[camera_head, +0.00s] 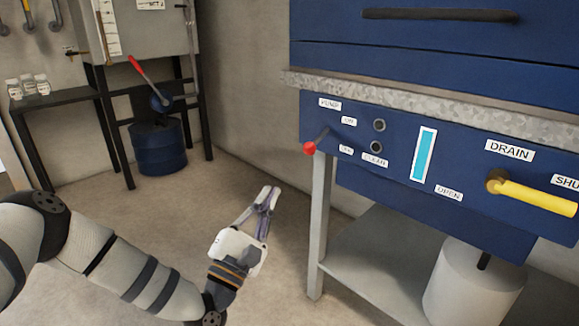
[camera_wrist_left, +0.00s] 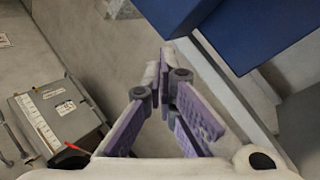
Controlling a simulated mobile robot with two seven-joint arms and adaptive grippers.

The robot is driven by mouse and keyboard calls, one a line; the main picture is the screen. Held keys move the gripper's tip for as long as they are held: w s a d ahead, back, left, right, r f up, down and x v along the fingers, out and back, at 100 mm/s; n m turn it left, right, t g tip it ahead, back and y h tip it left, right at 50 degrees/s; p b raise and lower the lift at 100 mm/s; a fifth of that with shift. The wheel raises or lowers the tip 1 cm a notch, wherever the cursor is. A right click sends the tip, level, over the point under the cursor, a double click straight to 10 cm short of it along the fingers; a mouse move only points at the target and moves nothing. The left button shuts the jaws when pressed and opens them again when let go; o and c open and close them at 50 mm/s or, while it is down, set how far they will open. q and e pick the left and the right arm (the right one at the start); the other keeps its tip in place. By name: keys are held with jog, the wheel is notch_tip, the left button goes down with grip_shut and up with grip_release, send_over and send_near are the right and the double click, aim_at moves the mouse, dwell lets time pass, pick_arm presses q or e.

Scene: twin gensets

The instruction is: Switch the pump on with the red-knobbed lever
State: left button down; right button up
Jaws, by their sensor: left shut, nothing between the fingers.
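The red-knobbed lever (camera_head: 311,147) sticks out from the left part of the blue panel (camera_head: 400,150), beside the PUMP label (camera_head: 330,103). Its red knob hangs low, nearer the lower label than the ON label (camera_head: 349,121). My left gripper (camera_head: 268,192) is shut and empty, in front of the panel, below and left of the knob and apart from it. In the left wrist view the closed fingers (camera_wrist_left: 163,60) point toward the blue housing (camera_wrist_left: 185,15); the red knob cannot be made out there. My right gripper is not in view.
A yellow DRAIN handle (camera_head: 535,197) juts out at the right. A grey frame leg (camera_head: 320,220) and a white container (camera_head: 470,290) stand below the panel. A second red-handled lever (camera_head: 147,78) sits on a back-left stand with a blue drum (camera_head: 158,148). The floor between is clear.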

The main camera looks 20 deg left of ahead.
aim_at(318, 140)
pick_arm(q)
jog(key=b+x, duration=0.2)
jog(key=x, duration=0.8)
jog(key=shift+w+f, duration=0.1)
jog(key=s+d+r, duration=0.1)
jog(key=s+d+p, duration=0.1)
jog(key=shift+s+d+r, duration=0.3)
jog(key=shift+s+r, duration=0.1)
jog(key=shift+r, duration=0.1)
